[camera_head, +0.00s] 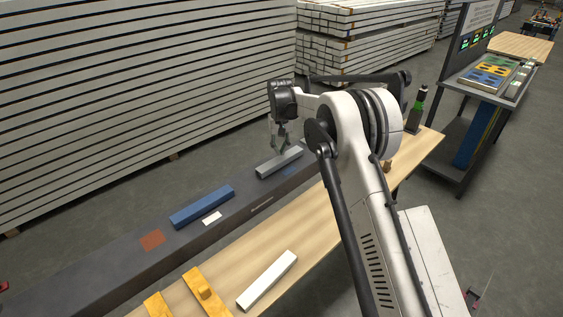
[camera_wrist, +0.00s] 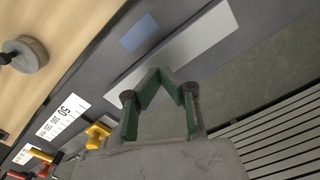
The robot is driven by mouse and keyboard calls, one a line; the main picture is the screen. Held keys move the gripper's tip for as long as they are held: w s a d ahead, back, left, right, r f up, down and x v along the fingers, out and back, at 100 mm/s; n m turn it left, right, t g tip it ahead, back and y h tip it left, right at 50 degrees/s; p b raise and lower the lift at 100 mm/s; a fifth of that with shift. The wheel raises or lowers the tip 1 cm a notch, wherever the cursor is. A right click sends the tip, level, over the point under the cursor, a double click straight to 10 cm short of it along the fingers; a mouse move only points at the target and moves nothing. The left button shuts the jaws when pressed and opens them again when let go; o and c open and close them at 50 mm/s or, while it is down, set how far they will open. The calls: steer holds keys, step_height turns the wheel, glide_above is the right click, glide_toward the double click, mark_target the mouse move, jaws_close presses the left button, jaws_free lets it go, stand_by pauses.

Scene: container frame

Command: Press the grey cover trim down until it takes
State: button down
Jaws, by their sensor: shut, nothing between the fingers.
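The grey cover trim (camera_head: 279,163) is a light grey bar lying along the far part of the dark frame beam (camera_head: 105,256). In the wrist view, the trim (camera_wrist: 195,42) runs diagonally across the top, beyond the fingers. My gripper (camera_head: 281,148) points down over the trim near its middle. In the wrist view, the green fingers of my gripper (camera_wrist: 160,72) meet at their tips, with nothing between them, and the tips overlap the trim's edge. I cannot tell whether they touch it. The trim's underside and its seating are hidden.
A blue bar (camera_head: 201,206) lies on the same beam, near a white label (camera_head: 212,218) and a rust-coloured patch (camera_head: 152,240). Yellow pieces (camera_head: 205,290) and a white bar (camera_head: 267,280) lie on the wooden bench.

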steer(key=shift+f+b, duration=0.85)
steer(key=shift+f, duration=0.5)
steer(key=shift+r, duration=0.1)
stand_by(0.4)
steer(key=shift+r+p, duration=0.85)
steer(key=shift+r, duration=2.65)
